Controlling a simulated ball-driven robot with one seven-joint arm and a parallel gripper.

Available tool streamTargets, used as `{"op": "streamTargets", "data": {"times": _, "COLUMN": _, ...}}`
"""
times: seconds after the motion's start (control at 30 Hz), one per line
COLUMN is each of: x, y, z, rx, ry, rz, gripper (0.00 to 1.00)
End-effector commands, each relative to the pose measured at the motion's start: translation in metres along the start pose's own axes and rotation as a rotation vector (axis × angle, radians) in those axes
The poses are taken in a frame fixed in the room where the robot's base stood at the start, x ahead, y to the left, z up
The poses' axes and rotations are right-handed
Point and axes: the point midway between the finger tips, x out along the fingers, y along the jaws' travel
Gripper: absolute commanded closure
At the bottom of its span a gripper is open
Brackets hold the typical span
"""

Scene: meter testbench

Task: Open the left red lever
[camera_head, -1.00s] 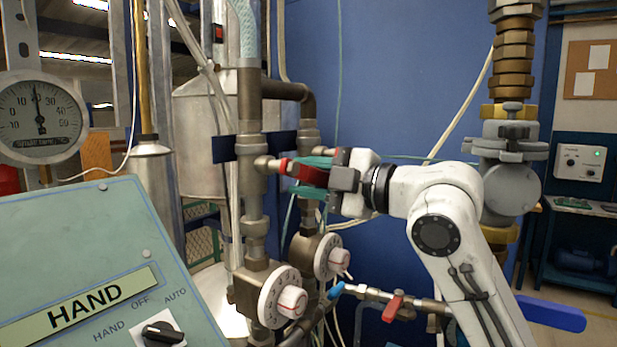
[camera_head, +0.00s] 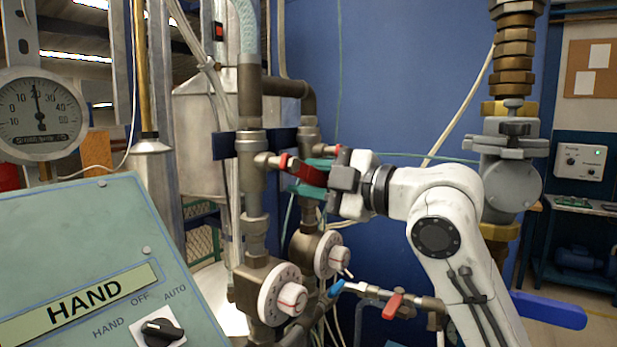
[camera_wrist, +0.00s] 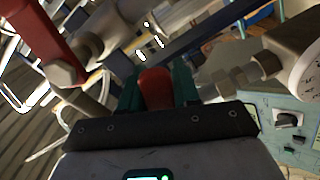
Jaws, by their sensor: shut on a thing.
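The left red lever (camera_head: 308,172) sits on a small side valve (camera_head: 264,160) of the left vertical pipe in the head view. My gripper (camera_head: 316,178) comes from the right, and its teal fingers are closed around the lever, one above and one below. In the wrist view the lever's rounded red end (camera_wrist: 156,88) shows between the dark teal fingers. Most of the lever is hidden there by my gripper. A second red lever (camera_wrist: 58,42) is at the upper left of the wrist view, apart from the fingers.
Two white dials (camera_head: 283,294) are below my gripper. A lower pipe carries a blue handle (camera_head: 335,289) and a red handle (camera_head: 393,305). The green HAND panel (camera_head: 95,265) fills the lower left, and a brass-and-grey valve (camera_head: 510,170) stands right of my arm.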

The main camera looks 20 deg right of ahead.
Motion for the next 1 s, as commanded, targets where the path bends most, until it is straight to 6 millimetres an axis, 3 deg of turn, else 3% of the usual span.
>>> {"op": "streamTargets", "data": {"times": 0.6, "x": 0.001, "y": -0.035, "z": -0.007, "rx": 0.393, "ry": 0.001, "rz": -0.004, "gripper": 1.0}}
{"op": "streamTargets", "data": {"times": 1.0, "x": 0.0, "y": -0.041, "z": -0.009, "rx": 0.467, "ry": 0.0, "rz": -0.002, "gripper": 1.0}}
